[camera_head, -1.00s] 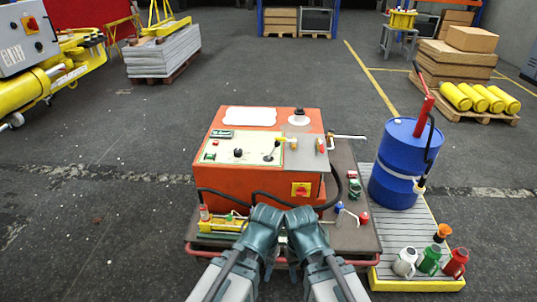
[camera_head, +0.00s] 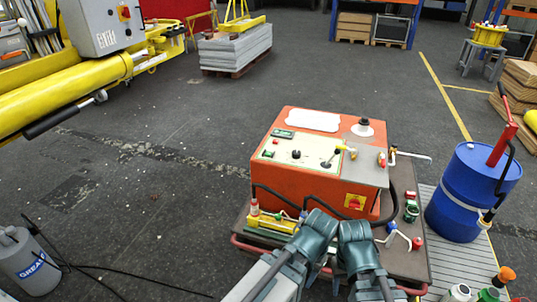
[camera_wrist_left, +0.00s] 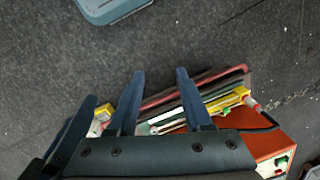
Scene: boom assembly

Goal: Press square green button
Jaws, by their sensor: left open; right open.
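The orange control box (camera_head: 318,165) stands on a low trolley in the head view. Its pale sloped panel carries a small green button (camera_head: 268,154) at the left edge, and a green square (camera_wrist_left: 281,163) shows on the box in the left wrist view. My right gripper (camera_head: 370,288) is low at the bottom of the head view, in front of the trolley, open and empty. My left gripper (camera_wrist_left: 160,78) is open and empty in the left wrist view, its fingers apart over the trolley's front edge. Both are apart from the button. My arms partly hide the trolley front.
A black knob (camera_head: 296,154), a lever and a red rotary switch (camera_head: 354,202) are also on the box. A blue drum (camera_head: 470,195) stands at right. A yellow boom (camera_head: 75,92) reaches in from the left. A grey canister (camera_head: 30,265) is at lower left.

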